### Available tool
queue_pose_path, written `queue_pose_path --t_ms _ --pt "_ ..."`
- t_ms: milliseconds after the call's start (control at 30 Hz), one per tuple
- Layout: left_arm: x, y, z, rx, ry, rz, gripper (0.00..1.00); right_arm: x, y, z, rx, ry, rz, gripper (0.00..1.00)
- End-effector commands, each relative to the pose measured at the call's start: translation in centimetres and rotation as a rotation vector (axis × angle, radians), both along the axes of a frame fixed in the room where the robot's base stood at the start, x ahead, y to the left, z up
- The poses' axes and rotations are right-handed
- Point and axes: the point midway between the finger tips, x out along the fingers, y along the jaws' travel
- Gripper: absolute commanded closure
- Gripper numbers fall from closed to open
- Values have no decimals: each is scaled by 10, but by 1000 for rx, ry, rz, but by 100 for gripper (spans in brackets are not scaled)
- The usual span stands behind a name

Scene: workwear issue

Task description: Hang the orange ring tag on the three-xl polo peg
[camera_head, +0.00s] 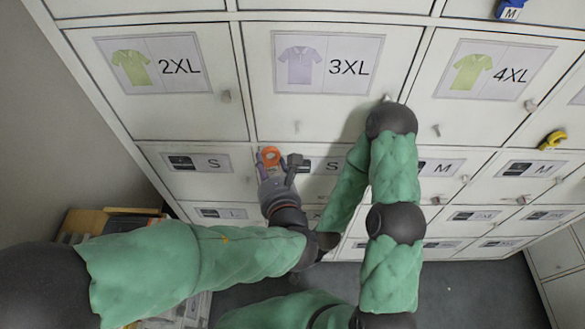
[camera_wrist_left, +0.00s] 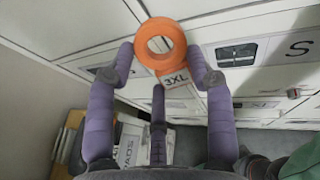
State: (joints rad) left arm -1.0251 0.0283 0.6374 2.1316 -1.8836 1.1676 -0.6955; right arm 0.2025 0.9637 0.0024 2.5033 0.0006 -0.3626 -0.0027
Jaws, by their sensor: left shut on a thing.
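The orange ring tag (camera_head: 271,154) is held upright at the tips of my left gripper (camera_head: 268,161). In the left wrist view the orange ring (camera_wrist_left: 142,48) sits between the purple fingers of that gripper (camera_wrist_left: 160,58), its hole open to view. A white label (camera_wrist_left: 176,80) reading 3XL hangs below the ring. The three-xl polo door (camera_head: 283,108) carries a picture of a lilac polo and "3XL". My right gripper is hidden behind my arms.
Doors marked 2XL (camera_head: 205,118) and 4XL (camera_head: 466,116) flank the 3XL door, each with a peg. A blue tag (camera_head: 510,10) hangs at top right, a yellow tag (camera_head: 552,140) at right.

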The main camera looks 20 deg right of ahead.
Motion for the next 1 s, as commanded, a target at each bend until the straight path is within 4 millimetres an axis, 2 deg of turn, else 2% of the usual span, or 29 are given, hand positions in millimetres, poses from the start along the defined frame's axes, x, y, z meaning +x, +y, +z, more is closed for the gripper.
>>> queue_pose_path --t_ms 33,133,333,1000 --pt "-9 -12 7 -2 -30 -70 64 0 0 0 0 0 0 100" --pt "-22 -30 15 -7 -74 -174 64 0 0 0 0 0 0 100" --pt "-34 -47 22 -15 -110 -261 64 0 0 0 0 0 0 100" --pt "-4 -55 19 -17 -110 -258 64 0 0 -5 0 0 0 100"
